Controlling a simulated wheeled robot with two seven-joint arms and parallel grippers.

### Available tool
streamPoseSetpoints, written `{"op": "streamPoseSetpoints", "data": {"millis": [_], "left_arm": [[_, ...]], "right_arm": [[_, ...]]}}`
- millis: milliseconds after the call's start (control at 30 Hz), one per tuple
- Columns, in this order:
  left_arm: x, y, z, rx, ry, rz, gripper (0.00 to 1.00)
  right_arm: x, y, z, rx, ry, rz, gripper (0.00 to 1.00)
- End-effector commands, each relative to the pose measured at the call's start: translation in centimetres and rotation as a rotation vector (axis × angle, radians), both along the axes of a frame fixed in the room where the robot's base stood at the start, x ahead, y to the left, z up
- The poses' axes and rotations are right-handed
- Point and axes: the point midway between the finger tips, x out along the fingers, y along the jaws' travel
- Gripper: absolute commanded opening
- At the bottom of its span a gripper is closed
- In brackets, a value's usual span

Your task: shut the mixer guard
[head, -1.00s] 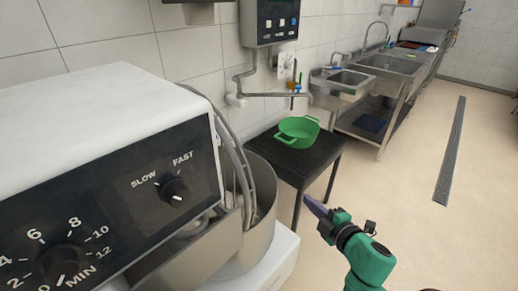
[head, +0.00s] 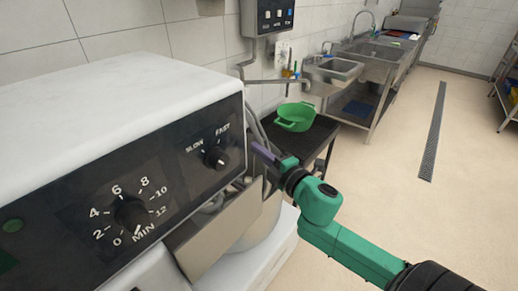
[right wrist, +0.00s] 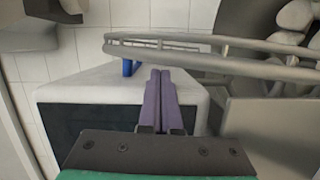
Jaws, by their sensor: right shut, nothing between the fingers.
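The white mixer (head: 95,95) fills the left of the head view, with its dial panel facing me. The mixer guard (head: 254,122) shows there only as a sliver of grey bars behind the panel's right end; the rest is hidden. In the right wrist view the guard (right wrist: 215,46) is a set of curved grey rails crossing the upper part. My right gripper (head: 258,148) has purple fingers, shut and empty, close to the guard beside the mixer head. The fingers (right wrist: 160,75) end just below the rails in the wrist view; I cannot tell whether they touch. My left gripper is out of view.
The steel bowl (head: 262,228) sits below the guard. A small blue part (right wrist: 128,67) stands by the rails. A green pot (head: 296,117) rests on a dark table (head: 318,134) behind my right gripper. Sinks (head: 375,52) line the wall. The floor at right is open.

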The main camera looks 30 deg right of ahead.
Motion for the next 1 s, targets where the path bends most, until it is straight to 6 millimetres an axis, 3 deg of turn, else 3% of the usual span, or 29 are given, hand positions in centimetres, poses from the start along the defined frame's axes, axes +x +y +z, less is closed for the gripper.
{"op": "streamPoseSetpoints", "data": {"millis": [367,1000], "left_arm": [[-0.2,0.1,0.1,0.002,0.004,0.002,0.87],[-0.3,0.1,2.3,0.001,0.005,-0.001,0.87]], "right_arm": [[0.0,-0.2,0.0,0.008,0.004,-0.001,0.0],[1.1,-3.0,0.0,0.134,0.056,-0.004,0.0]]}}
